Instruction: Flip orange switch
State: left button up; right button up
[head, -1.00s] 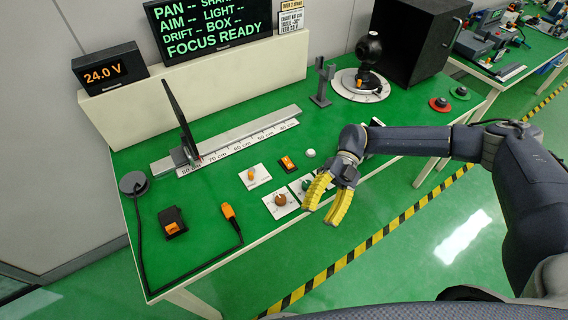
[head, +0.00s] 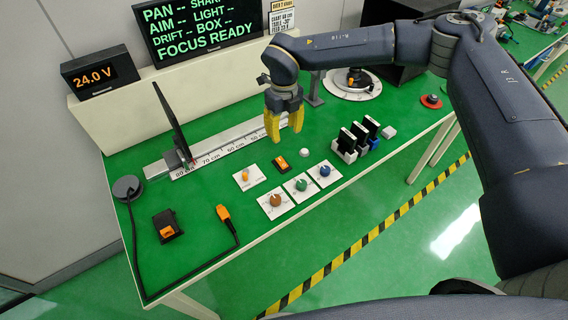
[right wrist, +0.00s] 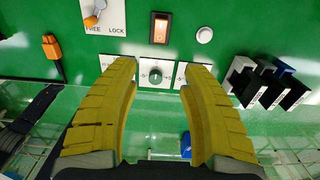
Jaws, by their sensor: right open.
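The orange rocker switch (head: 281,163) sits in a black frame on the green bench, right of the lever plate. In the right wrist view the orange switch (right wrist: 160,30) is at the top centre, beyond the fingertips, with its face lit. My right gripper (head: 285,135) has yellow fingers pointing down above the bench, behind the switch in the head view. My left gripper is not in view.
An orange lever on a FREE/LOCK plate (head: 249,177) is left of the switch, a white button (head: 304,152) right. Brown (head: 276,200), green and blue knobs lie in front. Black slides in holders (head: 356,139) stand right. A black box with an orange part (head: 168,226) and a cable lie left.

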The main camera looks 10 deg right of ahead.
aim_at(284, 165)
notch_tip(284, 165, down, 16)
dwell(0.6)
grip_shut()
dwell(0.4)
